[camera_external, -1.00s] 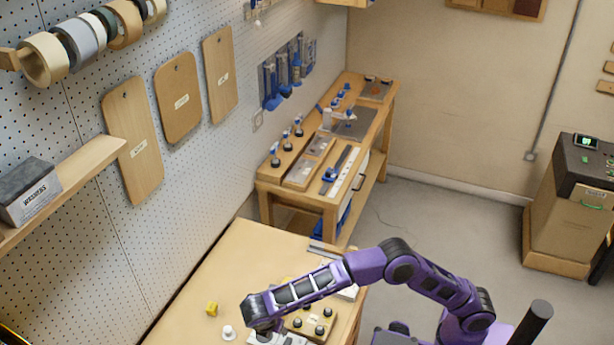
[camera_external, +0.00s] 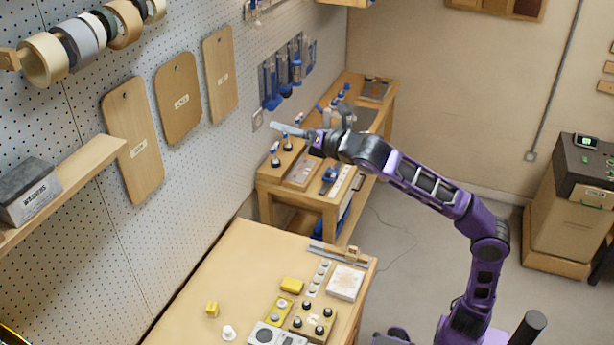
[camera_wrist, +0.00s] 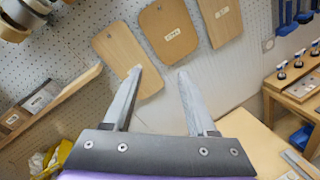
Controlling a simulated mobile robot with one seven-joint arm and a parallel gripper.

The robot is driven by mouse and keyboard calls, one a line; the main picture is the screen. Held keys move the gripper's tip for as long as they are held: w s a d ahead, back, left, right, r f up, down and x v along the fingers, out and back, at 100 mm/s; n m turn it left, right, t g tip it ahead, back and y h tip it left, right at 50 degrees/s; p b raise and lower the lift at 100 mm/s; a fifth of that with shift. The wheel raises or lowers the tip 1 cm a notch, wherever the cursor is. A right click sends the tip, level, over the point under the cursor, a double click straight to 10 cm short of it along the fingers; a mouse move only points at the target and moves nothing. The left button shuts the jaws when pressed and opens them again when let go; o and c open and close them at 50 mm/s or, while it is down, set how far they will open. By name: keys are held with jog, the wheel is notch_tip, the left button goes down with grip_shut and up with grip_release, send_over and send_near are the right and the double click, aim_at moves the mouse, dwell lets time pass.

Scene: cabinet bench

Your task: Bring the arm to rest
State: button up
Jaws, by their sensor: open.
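My gripper (camera_external: 290,130) is raised well above the near wooden bench (camera_external: 225,265) in the external view, pointing left toward the pegboard wall. In the wrist view my gripper (camera_wrist: 155,75) has its two grey fingers apart, with nothing between them. Hanging wooden boards and the pegboard show beyond the fingertips. My purple arm rises from its base at the lower right.
The near bench bears a yellow block (camera_external: 212,309), a white knobbed piece (camera_external: 228,332), a board with black knobs (camera_external: 313,322) and a pale square block (camera_external: 345,282). A second workbench (camera_external: 330,200) stands behind. A shelf (camera_external: 60,195) juts from the pegboard at left.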

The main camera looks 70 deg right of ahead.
jog(key=s+d+r+h, duration=0.1)
jog(key=d+r, duration=0.1)
jog(key=d, duration=0.8)
jog(key=s+d+f+m+g+y+p, duration=0.1)
jog(key=s+d+f+m+g, duration=0.1)
jog(key=d+f+m, duration=1.05)
jog(key=s+a+f+m+g+y+p, duration=0.1)
jog(key=s+a+f+m+g, duration=0.2)
jog(key=s+a+f, duration=0.4)
jog(key=s+a+f+m+g+y+p, duration=0.1)
jog(key=s+a+f+m+g, duration=0.2)
jog(key=s+f, duration=0.9)
jog(key=s+a+f+m+g+y+p, duration=0.1)
jog(key=s+a+f+m+g, duration=0.2)
jog(key=s+a+f+m, duration=0.5)
notch_tip(320, 180, down, 4)
jog(key=s+a, duration=0.2)
jog(key=shift+s+a+y+p, duration=0.2)
jog(key=shift+a+y+p, duration=0.1)
jog(key=shift+y, duration=0.1)
